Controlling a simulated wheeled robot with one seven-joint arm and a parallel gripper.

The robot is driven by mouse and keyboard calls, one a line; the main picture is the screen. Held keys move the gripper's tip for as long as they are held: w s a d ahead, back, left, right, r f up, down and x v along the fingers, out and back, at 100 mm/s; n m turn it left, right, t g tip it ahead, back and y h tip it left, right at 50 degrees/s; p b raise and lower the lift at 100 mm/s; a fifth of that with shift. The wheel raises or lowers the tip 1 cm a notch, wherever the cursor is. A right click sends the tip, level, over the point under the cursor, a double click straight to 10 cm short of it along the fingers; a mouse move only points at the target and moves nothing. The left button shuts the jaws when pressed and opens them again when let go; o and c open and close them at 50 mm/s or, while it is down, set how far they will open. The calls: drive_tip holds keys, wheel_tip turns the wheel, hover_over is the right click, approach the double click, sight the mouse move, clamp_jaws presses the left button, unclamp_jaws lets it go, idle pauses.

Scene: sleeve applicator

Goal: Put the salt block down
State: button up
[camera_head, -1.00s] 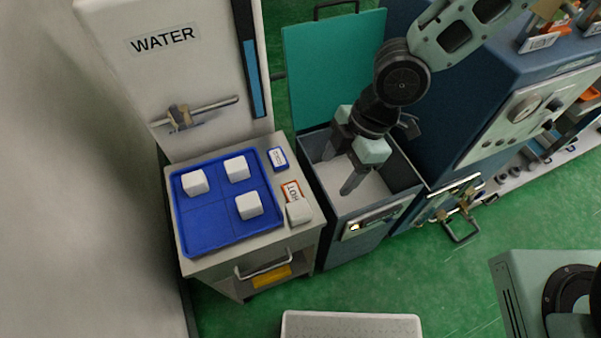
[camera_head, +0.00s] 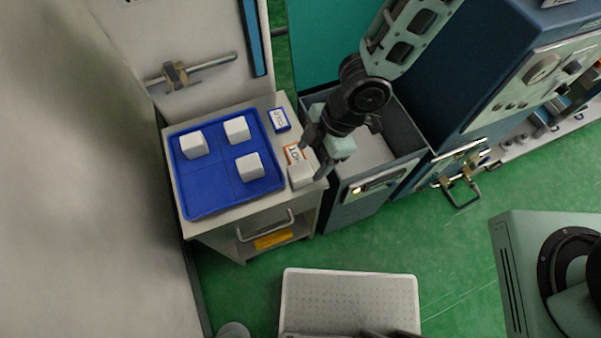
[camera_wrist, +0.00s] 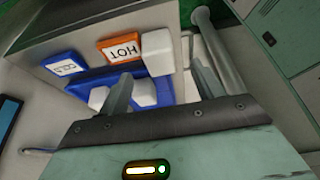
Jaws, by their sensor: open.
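Several white blocks, which look like the salt blocks, are in view. One white block (camera_head: 300,175) sits on the cart top's front right corner, touching or close to the orange-edged HOT label (camera_head: 294,154). Three more, one of them here (camera_head: 249,166), rest in separate compartments of the blue tray (camera_head: 207,210); the front left compartment is empty. My gripper (camera_head: 311,160) is open at the cart's right edge, beside the corner block. In the wrist view that block (camera_wrist: 157,52) shows ahead, between the two spread fingers, with nothing held. Its exact distance from the fingers is unclear.
A blue-edged label (camera_head: 279,120) lies behind the HOT one. An open grey bin (camera_head: 405,135) with a raised teal lid stands right of the cart (camera_head: 207,228). A blue machine (camera_head: 460,80) stands beyond. A white perforated platform (camera_head: 350,295) is in front; green floor is clear between.

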sight(302, 169)
drive_tip(key=x, duration=0.4)
drive_tip(key=shift+s+a, duration=0.1)
drive_tip(key=shift+a, duration=0.05)
drive_tip(key=shift+a+f, duration=0.2)
drive_tip(key=shift+f, duration=0.35)
drive_tip(key=c, duration=1.2)
drive_tip(key=shift+c, duration=0.6)
drive_tip(key=shift+r, duration=0.15)
